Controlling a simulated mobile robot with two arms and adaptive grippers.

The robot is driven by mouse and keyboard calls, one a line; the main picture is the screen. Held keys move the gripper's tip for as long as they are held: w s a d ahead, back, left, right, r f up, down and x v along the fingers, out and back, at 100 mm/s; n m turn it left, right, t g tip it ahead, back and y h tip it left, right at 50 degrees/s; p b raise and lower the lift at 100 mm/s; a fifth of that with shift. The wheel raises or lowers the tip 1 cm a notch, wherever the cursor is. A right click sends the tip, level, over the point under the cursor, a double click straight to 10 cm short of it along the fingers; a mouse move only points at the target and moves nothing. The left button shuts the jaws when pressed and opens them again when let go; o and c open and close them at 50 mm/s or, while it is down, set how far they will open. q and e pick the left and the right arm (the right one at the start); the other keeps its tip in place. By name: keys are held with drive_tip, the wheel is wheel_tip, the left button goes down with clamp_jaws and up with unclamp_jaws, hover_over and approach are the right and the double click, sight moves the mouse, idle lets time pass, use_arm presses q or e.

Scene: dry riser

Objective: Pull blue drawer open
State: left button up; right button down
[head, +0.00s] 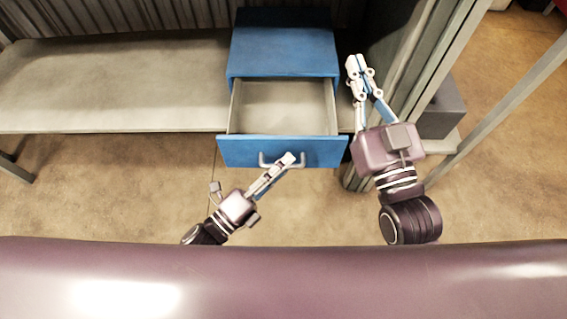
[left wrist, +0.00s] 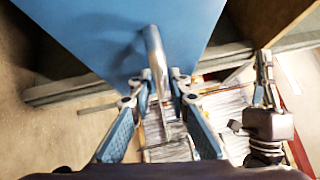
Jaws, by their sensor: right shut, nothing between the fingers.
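The blue drawer (head: 238,151) stands well out of its blue cabinet (head: 283,50) in the head view, and its grey inside is empty. Its metal bar handle (head: 267,162) is on the front panel and also shows in the left wrist view (left wrist: 154,50). My left gripper (head: 288,162) is at the right part of the handle, with one finger on each side of the bar in the left wrist view (left wrist: 160,78). Whether both fingers press on it is unclear. My right gripper (head: 355,62) is shut and empty, right of the cabinet; it shows in the left wrist view (left wrist: 264,58).
A long grey bench or shelf (head: 110,85) extends left of the cabinet. Grey metal posts (head: 440,60) and a dark box (head: 441,110) stand at the right, close to my right arm. The floor (head: 110,190) in front of the bench is clear.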

use_arm(q)
drive_tip(key=v, duration=1.2)
idle(0.3)
